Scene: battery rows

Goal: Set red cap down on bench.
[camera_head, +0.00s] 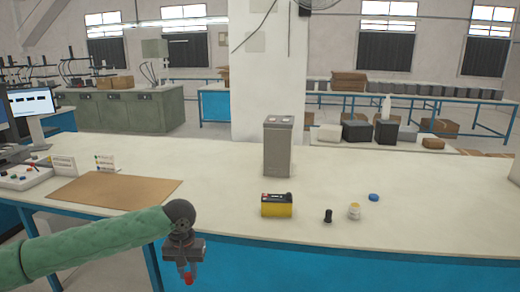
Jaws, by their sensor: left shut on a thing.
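The red cap (188,281) is small and held between the fingertips of my left gripper (187,273). The gripper points down, shut on the cap, and appears in front of the near edge of the bench (300,160). The bench has a long pale top and a blue front. My right gripper does not show in the head view.
On the bench stand a tall grey battery cell (278,148), a yellow and black battery (277,206), a small black piece (328,216), a whitish piece with a yellow top (354,211) and a blue cap (374,197). A brown mat (115,189) lies left. Bare top lies between mat and yellow battery.

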